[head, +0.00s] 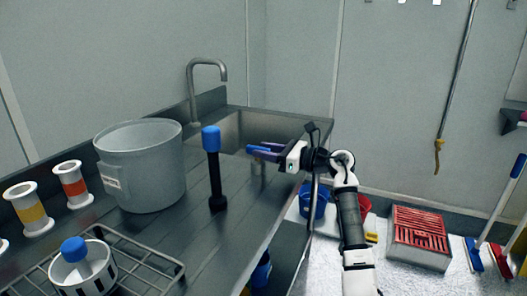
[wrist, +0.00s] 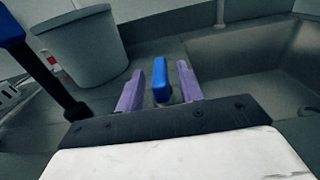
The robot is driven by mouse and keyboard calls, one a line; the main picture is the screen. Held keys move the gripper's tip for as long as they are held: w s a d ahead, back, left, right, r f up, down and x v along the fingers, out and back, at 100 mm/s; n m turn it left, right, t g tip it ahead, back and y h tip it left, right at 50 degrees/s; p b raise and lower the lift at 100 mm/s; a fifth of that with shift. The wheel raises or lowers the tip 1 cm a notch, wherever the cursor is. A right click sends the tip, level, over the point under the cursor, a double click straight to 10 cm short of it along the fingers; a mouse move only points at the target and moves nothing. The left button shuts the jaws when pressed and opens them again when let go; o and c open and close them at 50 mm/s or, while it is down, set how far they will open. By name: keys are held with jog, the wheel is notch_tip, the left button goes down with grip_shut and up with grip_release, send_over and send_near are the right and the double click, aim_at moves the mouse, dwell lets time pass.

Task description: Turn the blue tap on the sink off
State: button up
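My gripper (head: 265,150) is open, with one finger on each side of the handle. Gaps show beside the handle, and I cannot tell whether either finger touches it. In the head view the gripper is at the front edge of the metal sink (head: 238,130), and the fingers largely hide the handle. The grey curved spout (head: 207,64) rises at the back of the sink. The fingertips also show in the wrist view (wrist: 160,84).
A black upright tool with a blue top (head: 215,180) stands on the counter left of my gripper. A grey bucket (head: 150,178) stands farther left. A wire rack (head: 130,268) holds a white, blue-capped container (head: 82,265). Blue and red buckets are on the floor below.

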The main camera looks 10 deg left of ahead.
jog(key=s+d+b, duration=0.2)
jog(key=d, duration=1)
jog(key=shift+s+d, duration=0.15)
jog(key=shift+d, duration=0.2)
